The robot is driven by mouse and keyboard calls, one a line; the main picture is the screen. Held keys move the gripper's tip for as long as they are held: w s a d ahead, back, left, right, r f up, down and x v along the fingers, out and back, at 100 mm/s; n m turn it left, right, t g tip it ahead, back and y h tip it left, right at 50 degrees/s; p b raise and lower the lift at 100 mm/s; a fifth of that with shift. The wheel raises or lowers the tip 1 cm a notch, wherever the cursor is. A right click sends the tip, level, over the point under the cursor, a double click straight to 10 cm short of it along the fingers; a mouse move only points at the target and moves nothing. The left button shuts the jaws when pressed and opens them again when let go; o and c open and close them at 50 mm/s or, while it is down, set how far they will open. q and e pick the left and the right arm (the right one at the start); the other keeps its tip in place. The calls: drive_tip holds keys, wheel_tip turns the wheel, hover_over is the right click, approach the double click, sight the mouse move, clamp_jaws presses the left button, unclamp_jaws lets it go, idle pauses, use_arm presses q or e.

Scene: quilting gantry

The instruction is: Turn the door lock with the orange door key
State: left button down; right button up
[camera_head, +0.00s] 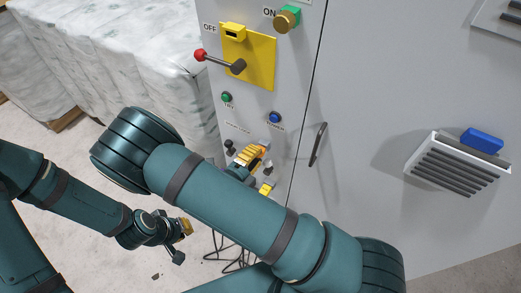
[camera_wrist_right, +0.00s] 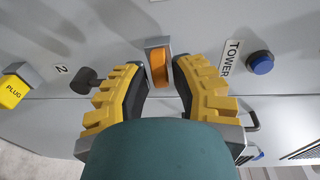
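An orange piece (camera_wrist_right: 158,68), which looks like the door key's head, sits upright in a grey block on the panel in the right wrist view. My right gripper (camera_wrist_right: 161,82) has its two yellow-padded fingers apart, with their tips on either side of the orange piece. Small gaps show on both sides, so it is not clamped. In the head view my right gripper (camera_head: 250,156) is at the panel, and its fingers largely hide the key and any lock there. My left gripper (camera_head: 182,228) hangs low at left, away from the panel; its fingers are too small to read.
A blue button (camera_wrist_right: 260,63) beside a TOWER label and a black knob (camera_wrist_right: 86,80) flank the fingers. A yellow plug (camera_wrist_right: 13,90) is at far left. Above are a red-tipped lever (camera_head: 200,55) and a green button (camera_head: 227,97). A door handle (camera_head: 318,145) stands out at right.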

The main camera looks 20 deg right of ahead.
clamp_jaws()
drive_tip(key=shift+n+p, duration=1.7)
drive_tip(key=shift+n, duration=0.2)
